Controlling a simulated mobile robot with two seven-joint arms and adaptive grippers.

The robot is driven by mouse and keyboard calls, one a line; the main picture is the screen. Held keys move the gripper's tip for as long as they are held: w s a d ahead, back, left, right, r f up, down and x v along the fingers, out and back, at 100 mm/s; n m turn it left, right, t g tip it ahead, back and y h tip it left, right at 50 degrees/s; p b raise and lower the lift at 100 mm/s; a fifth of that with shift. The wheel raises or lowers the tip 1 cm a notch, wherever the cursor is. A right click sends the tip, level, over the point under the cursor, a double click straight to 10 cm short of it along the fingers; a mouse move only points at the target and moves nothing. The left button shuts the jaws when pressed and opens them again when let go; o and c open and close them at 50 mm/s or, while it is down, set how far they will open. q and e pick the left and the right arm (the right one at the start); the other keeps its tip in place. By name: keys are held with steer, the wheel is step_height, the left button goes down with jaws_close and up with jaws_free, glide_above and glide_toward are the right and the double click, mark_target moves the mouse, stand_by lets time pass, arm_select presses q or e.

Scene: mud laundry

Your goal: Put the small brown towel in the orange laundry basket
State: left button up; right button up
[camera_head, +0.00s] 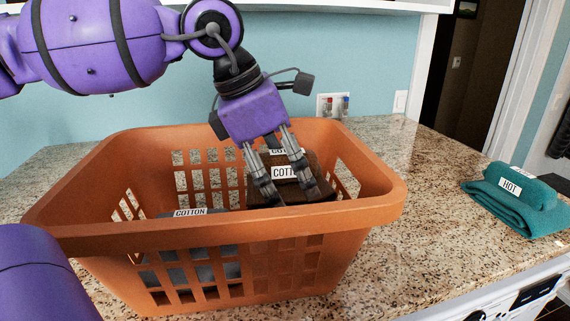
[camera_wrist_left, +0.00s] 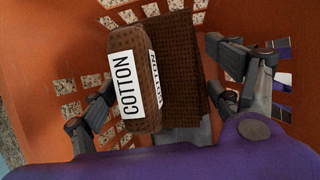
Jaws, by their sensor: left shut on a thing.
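The orange laundry basket (camera_head: 230,232) stands on the granite counter. My left gripper (camera_head: 286,186) reaches down into it from above and is shut on the small brown towel (camera_head: 290,193). The towel has a white COTTON label and sits inside the basket walls, toward the right side. In the left wrist view the brown towel (camera_wrist_left: 180,60) shows as a labelled roll over a flat folded part, with a finger on either side. I cannot tell whether its underside rests on anything. My right gripper is not in view.
A grey cloth with a COTTON label (camera_head: 190,212) lies in the basket, partly hidden by its wall. A folded teal towel (camera_head: 520,203) labelled HOT lies on the counter at right. The counter (camera_head: 415,240) between basket and teal towel is clear. Wall outlets (camera_head: 333,105) are behind.

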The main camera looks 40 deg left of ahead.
arm_select(q)
steer(key=o, duration=1.8)
steer(key=shift+c, duration=0.2)
steer(key=w+d+r+v, duration=0.1)
steer(key=v, duration=1)
steer(key=w+d+v, duration=0.1)
steer(key=w+v, duration=0.1)
steer(key=v, duration=1)
steer(key=shift+w+d+r, duration=0.2)
steer(key=shift+d+r, duration=0.05)
steer(key=shift+r, duration=0.2)
